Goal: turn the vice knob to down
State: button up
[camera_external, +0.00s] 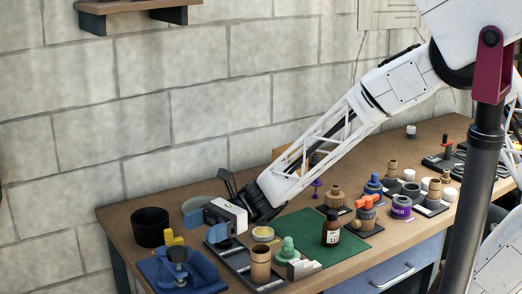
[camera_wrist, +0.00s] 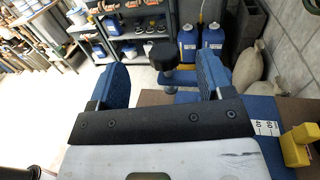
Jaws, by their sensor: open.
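The blue vice (camera_external: 190,272) sits at the near left end of the bench. Its dark round knob (camera_external: 177,254) stands upright on top. In the wrist view the knob (camera_wrist: 161,52) shows ahead, in the gap between my fingers, with blue vice parts below it; much of the vice is hidden by my gripper. My gripper (camera_external: 217,234) is open, with blue fingertips, and hangs just right of the vice and a little above it. In the wrist view the two fingers of my gripper (camera_wrist: 160,82) are wide apart with nothing clasped.
A yellow piece (camera_external: 173,238) stands beside the vice, towards the wall. A black pot (camera_external: 150,227) is behind it. A wooden cylinder (camera_external: 261,264), a green piece (camera_external: 288,250) and a brown bottle (camera_external: 331,230) stand to the right. Shelves (camera_wrist: 130,25) are beyond the bench.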

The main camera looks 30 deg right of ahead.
aim_at(176, 250)
jog(key=shift+f, duration=1.4)
jog(key=shift+a, duration=0.2)
jog(key=shift+x, duration=3.75)
jog(key=c, duration=0.9)
